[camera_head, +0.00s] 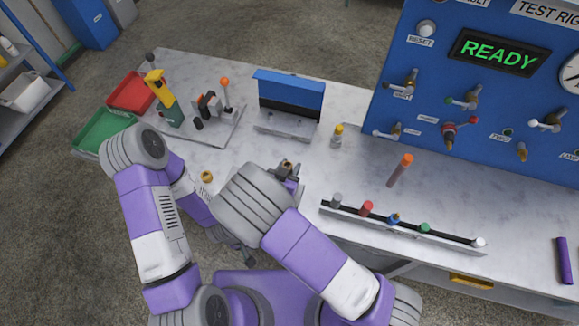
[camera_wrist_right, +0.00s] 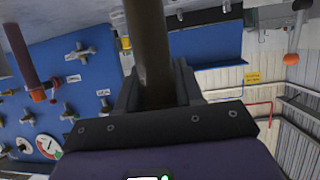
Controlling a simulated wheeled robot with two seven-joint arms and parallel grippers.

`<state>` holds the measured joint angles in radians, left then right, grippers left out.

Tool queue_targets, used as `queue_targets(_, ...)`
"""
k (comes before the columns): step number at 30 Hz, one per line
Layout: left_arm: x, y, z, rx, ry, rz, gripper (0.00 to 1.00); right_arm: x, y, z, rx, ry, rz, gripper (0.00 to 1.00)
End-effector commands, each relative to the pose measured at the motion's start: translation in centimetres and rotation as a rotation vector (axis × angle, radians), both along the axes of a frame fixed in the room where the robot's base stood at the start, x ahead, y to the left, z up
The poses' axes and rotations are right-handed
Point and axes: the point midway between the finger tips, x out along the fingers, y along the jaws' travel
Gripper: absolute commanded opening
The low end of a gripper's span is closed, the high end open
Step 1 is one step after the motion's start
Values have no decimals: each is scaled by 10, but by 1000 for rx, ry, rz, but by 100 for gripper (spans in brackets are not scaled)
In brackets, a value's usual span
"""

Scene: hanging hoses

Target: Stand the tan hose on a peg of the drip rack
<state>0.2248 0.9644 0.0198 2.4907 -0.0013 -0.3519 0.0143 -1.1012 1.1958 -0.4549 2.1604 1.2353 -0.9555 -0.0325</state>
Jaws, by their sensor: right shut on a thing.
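My right gripper (camera_head: 287,171) is above the bench, partly hidden behind my own arm in the head view. In the right wrist view it is shut on a brownish-tan hose (camera_wrist_right: 149,45), which runs up out of the picture. Little of that hose can be made out in the head view. A low stand with a blue back panel (camera_head: 290,89) and small pegs on its pale base stands beyond the gripper; it looks like the drip rack. My left gripper (camera_head: 246,257) is low near the bench's front edge, mostly hidden by my arms; its jaws are unclear.
A rail (camera_head: 400,228) with several coloured caps lies front right. An orange-capped brown hose (camera_head: 397,176) stands behind it. A yellow-capped bottle (camera_head: 338,137) is beside the blue-backed stand. The blue test panel (camera_head: 470,90) bounds the right. Red (camera_head: 130,92) and green (camera_head: 101,132) trays are left.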

Motion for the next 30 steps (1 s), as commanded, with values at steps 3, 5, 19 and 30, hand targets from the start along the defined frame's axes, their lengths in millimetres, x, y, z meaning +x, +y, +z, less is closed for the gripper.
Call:
queue_targets(3,0,0,-3,0,0,0,65,0,0,-4,0,0,0,5)
queue_targets(5,0,0,-5,0,0,0,65,0,0,-5,0,0,0,5)
queue_targets(19,0,0,-15,0,0,0,65,0,0,-17,0,0,0,5)
queue_targets(30,0,0,-22,0,0,0,65,0,0,-26,0,-1,0,5)
